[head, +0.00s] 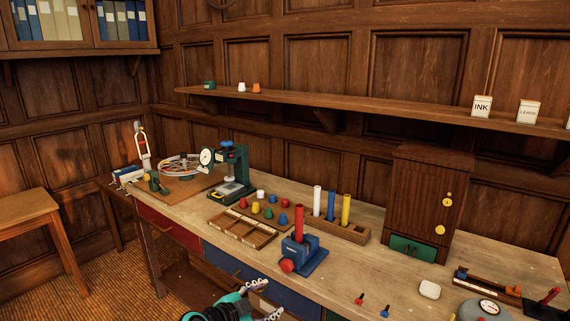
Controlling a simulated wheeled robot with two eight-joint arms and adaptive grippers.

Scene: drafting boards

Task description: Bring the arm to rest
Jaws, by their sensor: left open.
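My left gripper (267,299) shows at the bottom edge, with teal and black parts and two light ridged fingers. The fingers are apart and nothing is between them. It is in front of the workbench's (390,268) front edge, beside the blue drawer front (233,268). It is apart from the things on the bench top. Most of its arm is below the picture. My right gripper does not show.
A blue vise (303,254) holding a red rod stands near the front edge. Behind it are a divided wooden tray (241,229), coloured pegs, a rod holder (341,232) and a green press (236,172). A wooden cabinet (424,204) stands right. A stool (27,207) is left.

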